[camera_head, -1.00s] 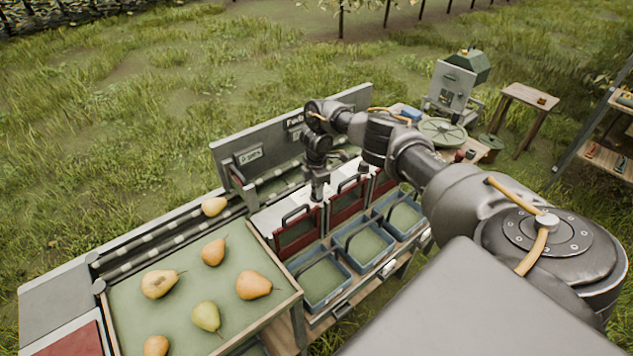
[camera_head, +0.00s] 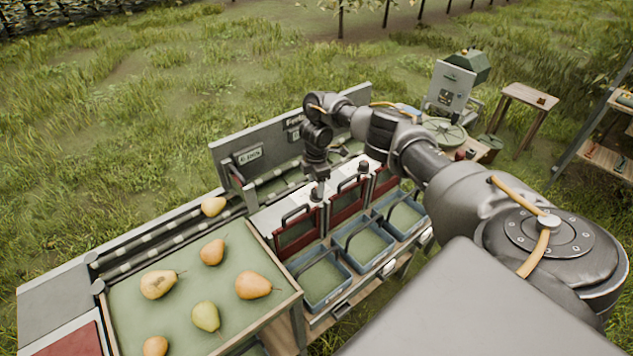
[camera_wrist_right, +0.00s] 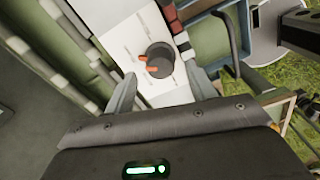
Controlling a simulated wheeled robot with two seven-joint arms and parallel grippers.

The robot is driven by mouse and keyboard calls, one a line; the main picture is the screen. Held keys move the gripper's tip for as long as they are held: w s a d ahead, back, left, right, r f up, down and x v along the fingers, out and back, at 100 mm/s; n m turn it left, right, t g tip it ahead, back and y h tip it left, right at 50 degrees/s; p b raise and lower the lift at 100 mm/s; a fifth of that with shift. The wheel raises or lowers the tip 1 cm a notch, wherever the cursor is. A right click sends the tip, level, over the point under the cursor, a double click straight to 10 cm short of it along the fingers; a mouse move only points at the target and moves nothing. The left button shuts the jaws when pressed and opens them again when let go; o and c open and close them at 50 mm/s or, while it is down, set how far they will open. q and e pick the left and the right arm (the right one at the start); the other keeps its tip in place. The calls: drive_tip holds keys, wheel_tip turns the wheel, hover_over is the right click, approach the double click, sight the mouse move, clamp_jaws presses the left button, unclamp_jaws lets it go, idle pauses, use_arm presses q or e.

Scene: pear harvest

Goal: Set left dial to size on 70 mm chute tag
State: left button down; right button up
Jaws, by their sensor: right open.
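The dial (camera_wrist_right: 158,60) is a dark round knob with orange marks on its left side, on a white panel (camera_wrist_right: 135,40) with small markings I cannot read. My right gripper (camera_wrist_right: 162,72) is open, with one finger on either side of the dial; I cannot tell whether they touch it. Another dark dial (camera_head: 363,166) stands farther right. A tag (camera_head: 249,155) on the grey backboard is too small to read surely. My left gripper is out of view.
A tray (camera_head: 281,318) of several pears is at the left. The grey backboard (camera_head: 225,160) rises behind the panel.

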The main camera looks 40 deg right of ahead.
wheel_tip(320, 180, up, 9)
drive_tip(key=p, duration=0.3)
idle(0.5)
